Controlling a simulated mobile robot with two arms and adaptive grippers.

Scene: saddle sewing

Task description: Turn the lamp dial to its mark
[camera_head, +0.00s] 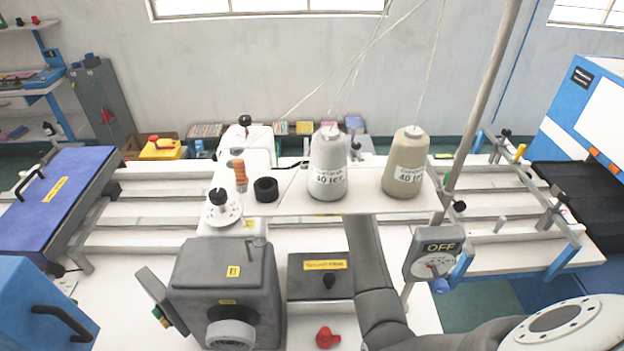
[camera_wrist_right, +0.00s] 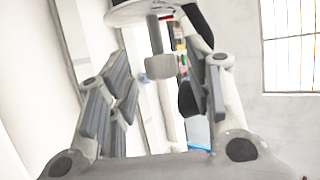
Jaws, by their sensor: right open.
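A white round dial plate (camera_head: 222,211) with a black knob stands on the machine, left of the spools, in the head view. A box marked OFF (camera_head: 435,245) carries a second white dial face (camera_head: 433,265) with red on it; I cannot tell which is the lamp dial. My right arm rises behind the spool plate's front edge, and its gripper is hidden there. In the right wrist view my right gripper (camera_wrist_right: 165,100) is open. A grey block (camera_wrist_right: 160,67) on a stem below a white disc (camera_wrist_right: 145,12) shows between its fingers, apparently untouched. My left gripper is out of view.
Two thread spools, one grey-white (camera_head: 328,170) and one beige (camera_head: 405,165), stand on the white plate (camera_head: 300,207). A metal pole (camera_head: 480,110) rises at right. A grey box marked B (camera_head: 228,272) and a red knob (camera_head: 326,337) are in front.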

